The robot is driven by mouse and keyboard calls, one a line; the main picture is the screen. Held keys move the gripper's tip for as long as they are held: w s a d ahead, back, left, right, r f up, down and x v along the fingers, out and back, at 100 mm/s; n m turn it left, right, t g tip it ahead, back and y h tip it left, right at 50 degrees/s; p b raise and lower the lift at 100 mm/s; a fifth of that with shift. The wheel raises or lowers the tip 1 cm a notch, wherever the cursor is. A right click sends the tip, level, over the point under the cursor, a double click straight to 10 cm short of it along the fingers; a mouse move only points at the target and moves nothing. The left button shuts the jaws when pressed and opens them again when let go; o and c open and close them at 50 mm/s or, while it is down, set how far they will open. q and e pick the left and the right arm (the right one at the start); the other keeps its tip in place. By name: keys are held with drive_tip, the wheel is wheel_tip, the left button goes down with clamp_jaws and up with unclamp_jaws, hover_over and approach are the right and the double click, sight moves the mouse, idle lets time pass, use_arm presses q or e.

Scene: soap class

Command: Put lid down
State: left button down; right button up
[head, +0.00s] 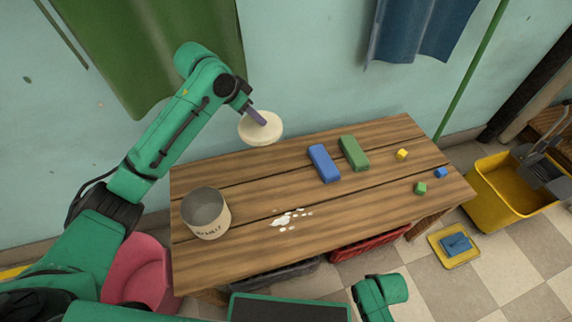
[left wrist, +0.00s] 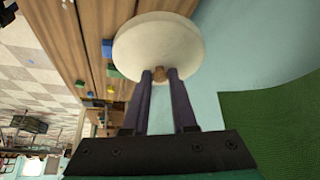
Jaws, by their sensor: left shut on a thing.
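A round cream lid (head: 261,128) is held by my left gripper (head: 257,117) above the back part of the wooden table. In the left wrist view the lid (left wrist: 158,45) shows with my left gripper's two fingers (left wrist: 160,75) shut on a small brown knob (left wrist: 159,74) at its centre. An open round canister (head: 206,213) with dark lettering stands upright at the table's left end, apart from the lid. My right gripper is not in view; a green arm part of mine shows at the bottom.
A blue block (head: 323,163) and a green block (head: 354,153) lie on the table (head: 240,265), right of the lid. White powder (head: 288,218) lies mid-table. Small cubes, including a yellow one (head: 402,154), sit at the right end. A yellow bucket (head: 510,190) stands on the floor.

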use_arm(q)
wheel_tip(320, 180, down, 20)
drive_tip(key=b, duration=0.5)
drive_tip(key=shift+s+d, duration=0.1)
drive_tip(key=shift+d, duration=0.05)
drive_tip(key=shift+r, duration=0.1)
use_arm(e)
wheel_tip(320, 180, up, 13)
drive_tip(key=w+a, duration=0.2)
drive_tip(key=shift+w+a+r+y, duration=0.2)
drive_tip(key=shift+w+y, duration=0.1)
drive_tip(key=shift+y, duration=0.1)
use_arm(q)
drive_tip(key=c, duration=0.7)
unclamp_jaws()
